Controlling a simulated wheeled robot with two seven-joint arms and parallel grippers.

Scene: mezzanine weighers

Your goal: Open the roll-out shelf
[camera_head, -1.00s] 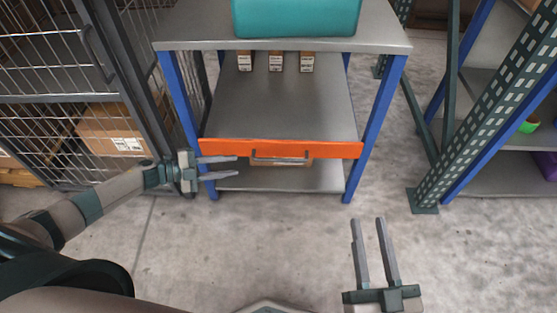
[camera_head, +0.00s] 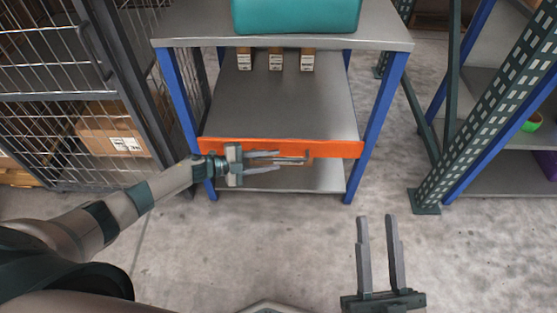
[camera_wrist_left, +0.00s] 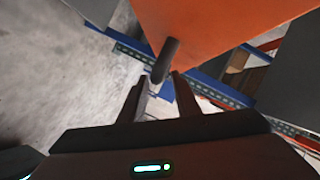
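The roll-out shelf (camera_head: 285,105) is a grey deck in a blue-legged bench, with an orange front (camera_head: 338,149) and a grey bar handle (camera_head: 301,160). My left gripper (camera_head: 279,160) is open in front of the orange front, at the left part of the handle, and its fingers hide part of it. In the left wrist view, the dark handle bar (camera_wrist_left: 165,60) reaches between the tips of the open left gripper (camera_wrist_left: 159,80); I cannot tell whether they touch. The orange front (camera_wrist_left: 215,28) fills the top there. My right gripper (camera_head: 377,216) is open and empty above the floor.
A teal bin (camera_head: 297,17) stands on the bench top (camera_head: 190,32). A wire cage (camera_head: 60,60) is at left, a green perforated upright (camera_head: 480,120) at right. The floor (camera_head: 270,245) in front is clear.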

